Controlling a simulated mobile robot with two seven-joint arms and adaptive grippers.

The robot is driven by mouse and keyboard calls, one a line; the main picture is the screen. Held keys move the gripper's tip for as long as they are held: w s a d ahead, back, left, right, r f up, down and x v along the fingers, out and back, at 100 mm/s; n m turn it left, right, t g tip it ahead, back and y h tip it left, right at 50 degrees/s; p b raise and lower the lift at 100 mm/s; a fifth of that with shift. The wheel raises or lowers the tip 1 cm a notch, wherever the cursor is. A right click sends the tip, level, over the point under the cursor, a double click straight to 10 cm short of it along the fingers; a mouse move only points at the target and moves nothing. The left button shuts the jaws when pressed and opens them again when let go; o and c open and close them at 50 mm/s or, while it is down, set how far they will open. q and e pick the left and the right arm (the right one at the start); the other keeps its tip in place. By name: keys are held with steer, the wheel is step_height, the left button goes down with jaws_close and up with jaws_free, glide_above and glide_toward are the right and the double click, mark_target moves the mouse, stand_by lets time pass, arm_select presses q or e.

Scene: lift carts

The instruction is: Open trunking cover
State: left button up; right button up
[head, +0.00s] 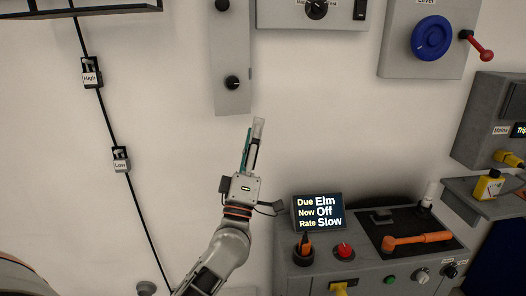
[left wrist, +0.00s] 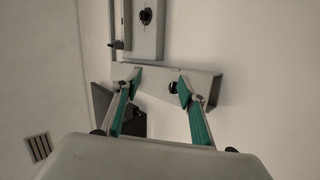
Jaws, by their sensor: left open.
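The trunking cover looks to be the tall narrow grey panel (head: 231,50) on the wall, at the top middle of the head view. It carries a black knob (head: 232,82) low down and another black knob (head: 222,5) higher up. My left gripper (head: 252,143) is just below the panel in the head view, open and empty, fingers pointing up. In the left wrist view a grey panel (left wrist: 198,84) lies crosswise beyond the fingertips. Its black knob (left wrist: 172,87) shows between the open fingers; I cannot tell the distance. My right gripper is not in view.
A grey dial box (head: 285,14) is beside the panel. A blue handwheel box (head: 398,60) with a red lever is at the upper right. A console with a display (head: 318,212) and orange-handled tool (head: 418,240) stands right of my arm. A black cable with switches (head: 91,77) runs down the left wall.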

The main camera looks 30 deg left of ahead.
arm_select(q)
steer(key=shift+d+f+m+h, duration=0.4)
steer(key=shift+f+m+h, duration=0.25)
steer(key=shift+f, duration=0.1)
steer(key=shift+d+f+m+h, duration=0.4)
steer(key=shift+f+m+h, duration=0.2)
steer(key=shift+f+m, duration=0.1)
steer(key=shift+d+f+m+h, duration=0.4)
steer(key=shift+f+m+h, duration=0.25)
steer(key=shift+f, duration=0.1)
